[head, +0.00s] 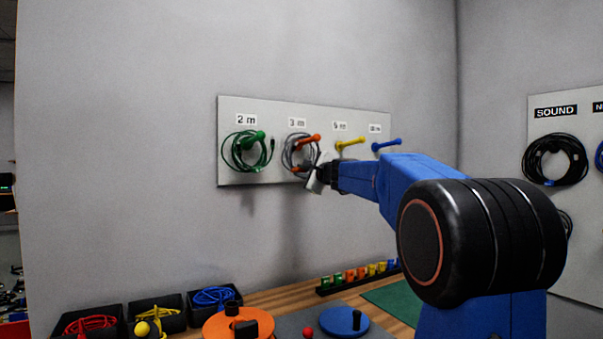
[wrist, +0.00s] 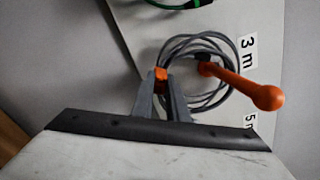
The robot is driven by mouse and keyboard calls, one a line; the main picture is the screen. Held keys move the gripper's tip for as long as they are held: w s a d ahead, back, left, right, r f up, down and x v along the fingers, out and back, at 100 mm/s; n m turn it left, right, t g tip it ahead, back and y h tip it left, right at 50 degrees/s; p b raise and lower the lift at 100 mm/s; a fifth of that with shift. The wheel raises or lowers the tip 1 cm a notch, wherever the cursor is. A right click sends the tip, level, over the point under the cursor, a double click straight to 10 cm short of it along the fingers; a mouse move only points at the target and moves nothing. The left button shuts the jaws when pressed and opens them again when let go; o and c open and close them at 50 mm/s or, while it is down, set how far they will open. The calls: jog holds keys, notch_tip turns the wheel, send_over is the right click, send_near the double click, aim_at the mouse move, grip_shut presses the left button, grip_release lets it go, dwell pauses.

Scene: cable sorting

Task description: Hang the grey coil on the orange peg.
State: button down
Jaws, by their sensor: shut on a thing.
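The grey coil (head: 287,160) is at the wall board, under the "3 m" label. In the wrist view the coil (wrist: 222,105) is seen around the orange peg (wrist: 237,84), whose base shows inside the loop and whose knob end sticks out across the coil. The orange peg (head: 310,139) also shows in the head view. My gripper (wrist: 161,79) is shut on a small orange piece at the coil's edge, beside the peg. In the head view my gripper (head: 314,177) is at the coil's lower right and hides part of it. Whether the coil's weight rests on the peg, I cannot tell.
The wall board (head: 350,113) also bears a green peg with a green coil (head: 238,158), a yellow peg (head: 350,142) and a blue peg (head: 387,145), both empty. Below are black bins (head: 157,318) with coloured cables and a wooden bench (head: 285,297) with round orange and blue items.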

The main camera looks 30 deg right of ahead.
jog(key=c, duration=1.7)
grip_release()
jog(key=shift+o, duration=0.2)
jog(key=s, duration=1.7)
jog(key=s+a+f+n+g+y, duration=0.2)
jog(key=s+a+f+n+g, duration=0.2)
jog(key=s+a+f+n, duration=0.45)
jog(key=s+a+f+n+g+y, duration=0.25)
jog(key=s+a+f+n, duration=0.2)
jog(key=a+f, duration=0.75)
jog(key=s+d+f+n+g+h, duration=0.1)
jog(key=s+f+n+g+h, duration=0.4)
jog(key=s+f, duration=1.8)
jog(key=f+n+g, duration=0.1)
jog(key=n, duration=0.4)
jog(key=shift+d+g, duration=0.25)
jog(key=shift+g, duration=0.1)
